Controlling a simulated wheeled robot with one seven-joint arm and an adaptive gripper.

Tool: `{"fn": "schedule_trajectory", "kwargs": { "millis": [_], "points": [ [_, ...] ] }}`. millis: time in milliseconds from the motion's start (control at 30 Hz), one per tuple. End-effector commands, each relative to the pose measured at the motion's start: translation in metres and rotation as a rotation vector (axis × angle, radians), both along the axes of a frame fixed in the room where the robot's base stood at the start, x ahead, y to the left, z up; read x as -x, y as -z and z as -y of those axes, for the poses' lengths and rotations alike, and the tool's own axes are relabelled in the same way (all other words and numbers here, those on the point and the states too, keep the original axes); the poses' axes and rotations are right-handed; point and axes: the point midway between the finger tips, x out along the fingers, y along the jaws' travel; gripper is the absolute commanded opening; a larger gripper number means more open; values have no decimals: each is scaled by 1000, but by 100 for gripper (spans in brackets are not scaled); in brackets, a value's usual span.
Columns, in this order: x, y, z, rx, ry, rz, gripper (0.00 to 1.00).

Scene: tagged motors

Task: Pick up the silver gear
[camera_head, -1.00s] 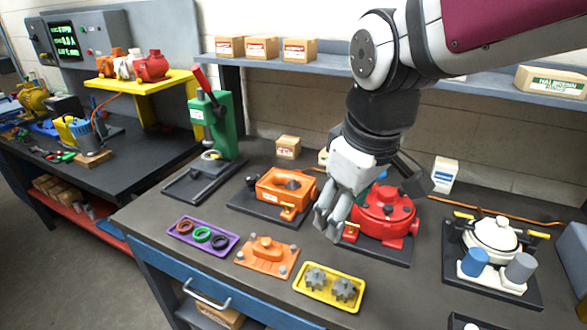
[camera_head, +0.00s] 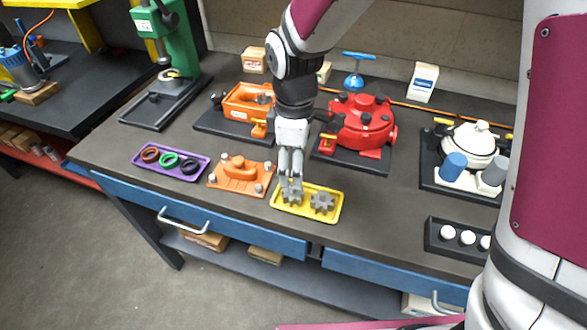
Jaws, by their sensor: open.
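Two silver-grey gears sit in a yellow tray (camera_head: 331,214) near the front of the dark workbench. The right gear (camera_head: 322,203) is in full view. The left gear (camera_head: 297,197) is partly hidden by my gripper. My gripper (camera_head: 290,190) points down over the left end of the tray, with its fingers at or just above the left gear. It is open. I cannot tell whether the fingers touch the gear.
An orange plate with bolts (camera_head: 238,184) lies just left of the tray, and a purple tray of rings (camera_head: 140,162) lies farther left. A red motor (camera_head: 362,122) stands behind. A dark tray with white balls (camera_head: 433,237) is at right.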

Motion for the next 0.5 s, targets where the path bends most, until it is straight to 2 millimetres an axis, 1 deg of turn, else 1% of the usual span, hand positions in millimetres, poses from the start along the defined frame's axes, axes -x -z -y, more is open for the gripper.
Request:
{"fn": "schedule_trajectory", "kwargs": {
  "millis": [33,100,333,500],
  "points": [
    [1,9,0,1,-1,-3,56],
    [0,17,0,1,0,-2,56],
    [1,31,0,0,1,-1,56],
    [3,54,-3,1,1,-3,56]
  ]
}}
